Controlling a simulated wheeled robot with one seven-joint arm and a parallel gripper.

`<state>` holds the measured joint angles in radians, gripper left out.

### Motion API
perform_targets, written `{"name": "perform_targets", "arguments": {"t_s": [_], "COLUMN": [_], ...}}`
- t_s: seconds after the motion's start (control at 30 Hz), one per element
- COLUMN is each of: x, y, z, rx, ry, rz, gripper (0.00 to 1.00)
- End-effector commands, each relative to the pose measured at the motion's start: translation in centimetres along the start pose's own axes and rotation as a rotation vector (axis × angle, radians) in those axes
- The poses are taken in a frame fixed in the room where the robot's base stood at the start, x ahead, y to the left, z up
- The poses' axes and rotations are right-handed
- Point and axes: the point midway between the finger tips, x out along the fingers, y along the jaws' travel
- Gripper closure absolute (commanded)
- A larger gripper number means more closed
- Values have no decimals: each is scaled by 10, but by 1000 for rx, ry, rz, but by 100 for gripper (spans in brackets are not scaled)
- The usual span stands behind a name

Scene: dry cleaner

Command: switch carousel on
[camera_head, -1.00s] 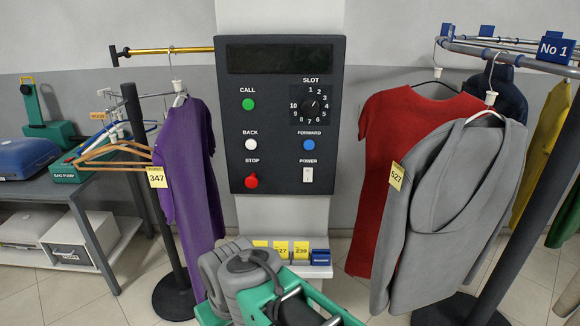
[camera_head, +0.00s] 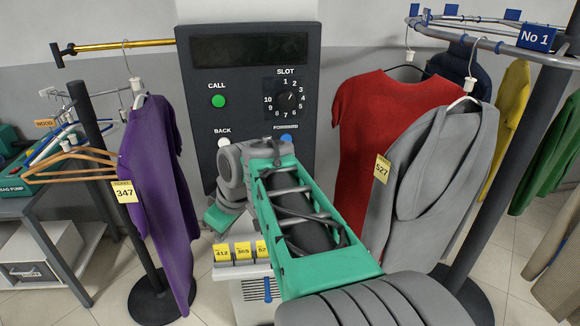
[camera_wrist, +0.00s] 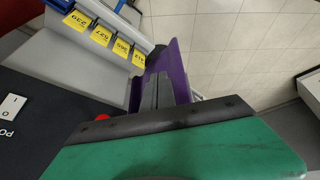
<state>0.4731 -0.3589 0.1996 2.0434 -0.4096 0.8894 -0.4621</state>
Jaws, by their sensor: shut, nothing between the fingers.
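The dark carousel control panel (camera_head: 246,90) stands ahead of me, its display black. The white POWER rocker (camera_wrist: 12,106) shows at the left edge of the wrist view, marked I and O; I cannot tell which side is pressed. In the head view my arm hides it. The red STOP button (camera_wrist: 102,117) peeks past the hand in the wrist view. My gripper (camera_wrist: 160,92) is shut and empty. In the head view the hand (camera_head: 222,216) hangs before the panel's lower left, and its fingertips are not clear. Contact with the panel is not visible.
The green CALL button (camera_head: 218,101), SLOT dial (camera_head: 289,100), white BACK button (camera_head: 224,142) and blue FORWARD button (camera_head: 286,138) are nearby. Yellow tickets (camera_head: 243,250) stand on a ledge below. A purple garment (camera_head: 152,170) hangs left, red (camera_head: 375,130) and grey (camera_head: 437,170) garments right.

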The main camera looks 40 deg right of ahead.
Motion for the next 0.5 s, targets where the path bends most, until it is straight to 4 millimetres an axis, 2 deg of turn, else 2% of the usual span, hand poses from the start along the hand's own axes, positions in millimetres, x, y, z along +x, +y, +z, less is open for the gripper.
{"name": "perform_targets", "arguments": {"t_s": [0.03,0.1,0.2,0.3,0.33,0.4,0.5], "x": [-22,-44,-74,-96,-100,-106,-107], "y": [51,112,181,222,229,238,241], "z": [-5,-1,23,50,56,64,66], "rx": [-52,-178,-340,-457,-480,-517,-535], "ry": [28,75,121,142,146,150,152], "rz": [13,38,83,123,131,143,147], "gripper": [100,100,100,100,100,100,100]}}
